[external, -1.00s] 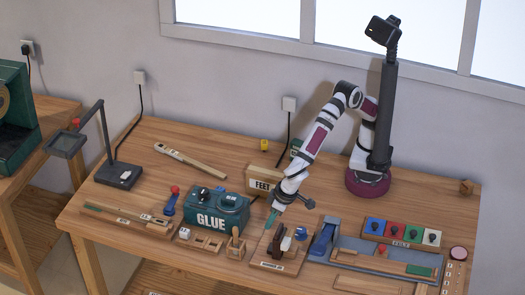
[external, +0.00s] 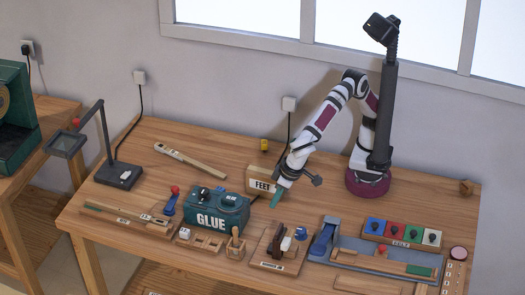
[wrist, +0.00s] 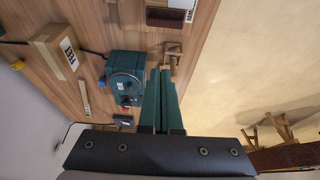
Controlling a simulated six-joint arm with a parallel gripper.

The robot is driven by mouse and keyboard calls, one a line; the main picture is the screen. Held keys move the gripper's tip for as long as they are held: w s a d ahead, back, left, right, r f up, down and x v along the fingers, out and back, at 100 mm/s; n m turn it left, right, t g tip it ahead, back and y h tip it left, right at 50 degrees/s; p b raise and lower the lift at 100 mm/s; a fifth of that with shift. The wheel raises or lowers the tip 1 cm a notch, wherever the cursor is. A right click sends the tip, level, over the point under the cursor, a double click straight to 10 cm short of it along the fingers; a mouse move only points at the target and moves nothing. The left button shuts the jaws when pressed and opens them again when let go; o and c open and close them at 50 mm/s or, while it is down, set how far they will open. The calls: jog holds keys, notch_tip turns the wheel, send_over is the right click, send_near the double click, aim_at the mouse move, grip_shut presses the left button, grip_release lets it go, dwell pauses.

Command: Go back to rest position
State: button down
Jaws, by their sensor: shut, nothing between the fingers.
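My gripper (external: 275,201) has teal fingers, shut with nothing between them. In the external view it hangs above the table, in front of the FEET box (external: 261,182) and to the right of the teal GLUE box (external: 217,211). In the wrist view the closed fingers (wrist: 161,100) point away from the camera, with the GLUE box (wrist: 126,76) to their left. My arm bends at a raised elbow above its maroon base.
A wooden tray (external: 262,263) with dark and white blocks sits in front of my gripper. A blue-grey station (external: 370,262) and a row of coloured FELT squares (external: 402,232) lie to the right.

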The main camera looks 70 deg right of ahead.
jog(key=w+d+r+m+g, duration=0.1)
jog(key=w+d+r, duration=0.15)
jog(key=d, duration=0.95)
jog(key=w+d+r+m+g, duration=0.1)
jog(key=w+d+r+m, duration=0.15)
jog(key=d, duration=0.95)
jog(key=s+d+f+m+g+y, duration=0.1)
jog(key=s+d+f, duration=0.3)
jog(key=s+d, duration=0.9)
jog(key=d+m+g, duration=0.1)
jog(key=d, duration=0.2)
jog(key=shift+s+d+f+y, duration=0.2)
jog(key=shift+s+y, duration=0.1)
jog(key=shift+y, duration=0.1)
